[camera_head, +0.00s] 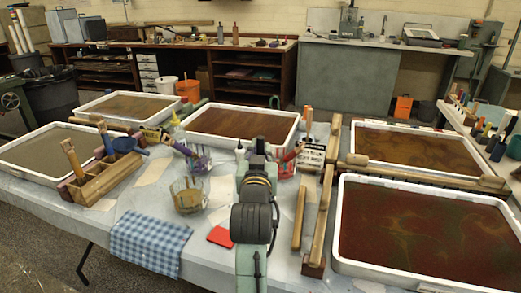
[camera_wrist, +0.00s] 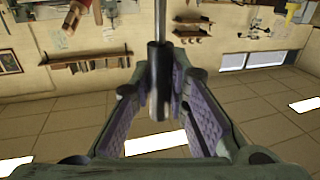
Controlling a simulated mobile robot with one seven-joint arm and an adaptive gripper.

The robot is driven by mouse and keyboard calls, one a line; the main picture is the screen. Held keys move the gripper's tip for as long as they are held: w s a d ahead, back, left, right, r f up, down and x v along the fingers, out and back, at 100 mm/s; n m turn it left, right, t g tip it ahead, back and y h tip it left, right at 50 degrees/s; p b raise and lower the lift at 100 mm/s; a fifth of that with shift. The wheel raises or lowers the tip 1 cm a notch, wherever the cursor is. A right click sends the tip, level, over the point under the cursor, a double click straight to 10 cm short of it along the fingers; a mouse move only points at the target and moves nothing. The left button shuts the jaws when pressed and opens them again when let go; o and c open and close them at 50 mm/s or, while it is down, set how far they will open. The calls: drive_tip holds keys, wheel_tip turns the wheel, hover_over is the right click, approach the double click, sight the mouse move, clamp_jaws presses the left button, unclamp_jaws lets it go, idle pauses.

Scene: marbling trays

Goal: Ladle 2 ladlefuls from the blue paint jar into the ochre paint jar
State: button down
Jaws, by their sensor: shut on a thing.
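In the wrist view my gripper (camera_wrist: 160,84) is shut on a thin upright metal rod with a dark end, which looks like the ladle's handle (camera_wrist: 160,18). The ladle's bowl is out of view. In the head view my arm stands in the middle over the table and hides the gripper and ladle. A clear jar (camera_head: 188,199) with a brownish-ochre tint stands on the table left of my arm. A second jar (camera_head: 200,164) with bluish-purple colour stands just behind it. A jar with reddish colour (camera_head: 287,168) is right of my arm. Their contents are hard to make out.
White-rimmed trays (camera_head: 343,250) of dark marbled liquid cover much of the table. A wooden caddy (camera_head: 105,181) with tools is at left. A blue checked cloth (camera_head: 150,243) hangs over the front edge. Wooden bars (camera_head: 298,218) and a small sign (camera_head: 312,157) are right of my arm.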

drive_tip(key=shift+f+b, duration=1.8)
drive_tip(key=shift+f, duration=1.1)
drive_tip(key=shift+r, duration=0.2)
drive_tip(key=shift+r+p, duration=4.95)
drive_tip(key=shift+r, duration=0.25)
